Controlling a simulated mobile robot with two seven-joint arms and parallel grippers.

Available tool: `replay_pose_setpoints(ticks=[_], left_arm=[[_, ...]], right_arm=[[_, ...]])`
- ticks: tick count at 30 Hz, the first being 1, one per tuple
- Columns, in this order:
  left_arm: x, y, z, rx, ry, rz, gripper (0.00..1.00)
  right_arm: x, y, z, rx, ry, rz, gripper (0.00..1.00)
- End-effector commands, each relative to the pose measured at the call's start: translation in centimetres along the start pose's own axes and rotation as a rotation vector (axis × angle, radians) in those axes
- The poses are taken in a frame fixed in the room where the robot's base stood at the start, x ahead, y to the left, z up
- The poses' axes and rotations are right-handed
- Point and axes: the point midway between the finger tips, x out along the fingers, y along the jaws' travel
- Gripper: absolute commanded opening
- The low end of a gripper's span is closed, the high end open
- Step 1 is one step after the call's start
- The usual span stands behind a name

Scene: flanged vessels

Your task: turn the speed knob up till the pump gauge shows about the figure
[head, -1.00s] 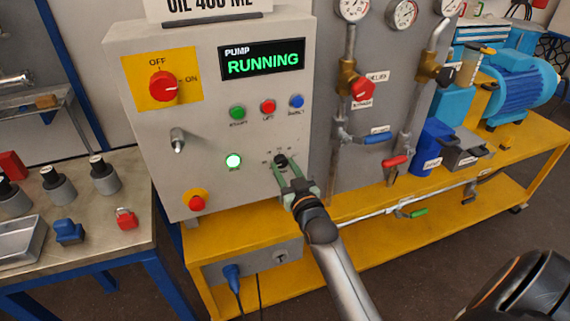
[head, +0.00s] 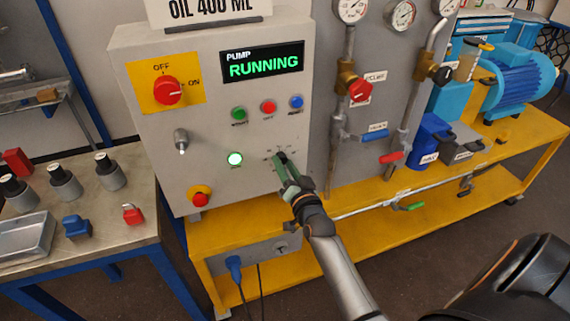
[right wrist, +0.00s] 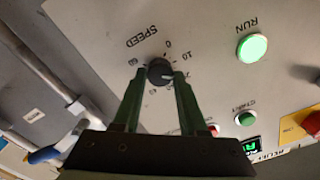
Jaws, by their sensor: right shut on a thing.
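The speed knob (right wrist: 160,71) is a round black knob on the grey panel, with a printed SPEED scale around it in the right wrist view. A pale mark shows on its edge, but the figure it points at is hard to read. My right gripper (right wrist: 160,76) is shut on the knob, one green finger on each side. In the head view the right gripper (head: 283,162) mostly hides the knob. The pump display (head: 263,63) reads RUNNING in green. Three round gauges (head: 401,15) stand at the top; their readings are too small to tell. My left gripper is not in view.
Green, red and blue buttons (head: 268,107) sit above the knob, with a lit green lamp (head: 235,159) to its left. A red rotary switch (head: 168,90) and a red stop button (head: 200,198) are farther left. Valved pipes (head: 340,130) stand to the right.

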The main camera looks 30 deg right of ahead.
Motion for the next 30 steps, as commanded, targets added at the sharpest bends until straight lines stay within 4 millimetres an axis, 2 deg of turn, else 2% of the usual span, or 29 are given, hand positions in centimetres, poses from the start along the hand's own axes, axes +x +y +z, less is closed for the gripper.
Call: replay_pose_setpoints(ticks=[14,15,22,30], left_arm=[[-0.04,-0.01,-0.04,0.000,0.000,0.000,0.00],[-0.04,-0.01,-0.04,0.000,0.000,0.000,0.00],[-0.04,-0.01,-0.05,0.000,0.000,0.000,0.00],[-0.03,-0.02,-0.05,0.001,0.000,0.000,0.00]], right_arm=[[0.09,-0.12,-0.25,0.011,0.006,-0.003,0.00],[0.09,-0.12,-0.25,0.011,0.006,-0.003,0.46],[0.05,-0.06,-0.13,0.010,0.003,-0.002,0.72],[0.02,-0.03,-0.05,0.011,0.001,-0.001,0.72]])
